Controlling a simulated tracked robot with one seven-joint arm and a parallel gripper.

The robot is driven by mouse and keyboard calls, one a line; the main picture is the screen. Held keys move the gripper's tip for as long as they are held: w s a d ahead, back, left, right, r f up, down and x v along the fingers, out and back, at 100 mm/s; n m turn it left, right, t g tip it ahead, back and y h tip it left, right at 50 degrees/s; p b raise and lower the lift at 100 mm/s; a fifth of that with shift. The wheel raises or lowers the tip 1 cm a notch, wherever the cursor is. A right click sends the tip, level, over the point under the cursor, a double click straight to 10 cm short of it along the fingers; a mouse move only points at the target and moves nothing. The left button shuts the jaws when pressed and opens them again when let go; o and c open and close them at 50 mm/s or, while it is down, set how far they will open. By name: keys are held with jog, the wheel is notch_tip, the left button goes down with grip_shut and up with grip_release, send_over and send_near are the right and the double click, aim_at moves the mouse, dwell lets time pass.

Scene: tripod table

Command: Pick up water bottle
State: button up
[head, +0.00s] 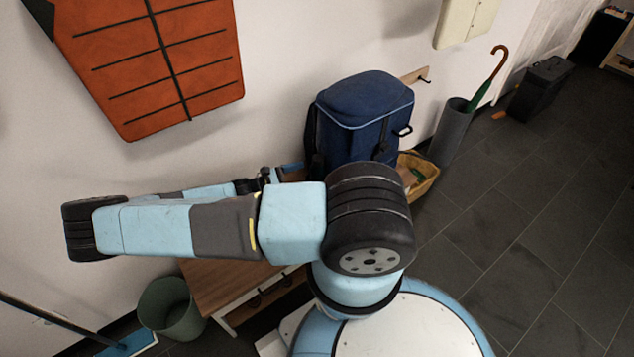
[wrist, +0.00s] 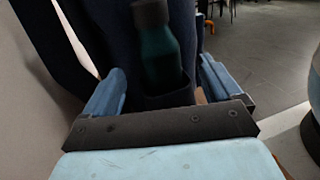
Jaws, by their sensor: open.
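In the wrist view a dark teal water bottle (wrist: 159,60) with a dark cap stands upright in a dark pocket on the side of the blue backpack (wrist: 100,30). My gripper (wrist: 160,84) is open, with one blue finger on each side of the bottle and gaps between. I cannot tell how far the bottle lies beyond the fingertips. In the head view the blue backpack (head: 366,105) stands against the wall, behind my arm. The bottle and most of my gripper are hidden there by my arm.
A wooden bench (head: 215,285) is below my arm, with a green bin (head: 170,308) at its left. A yellow basket (head: 421,175) and a grey umbrella stand (head: 450,132) are right of the backpack.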

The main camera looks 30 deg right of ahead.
aim_at(311, 172)
jog(key=shift+x, duration=2)
jog(key=shift+w+r, duration=0.1)
grip_shut()
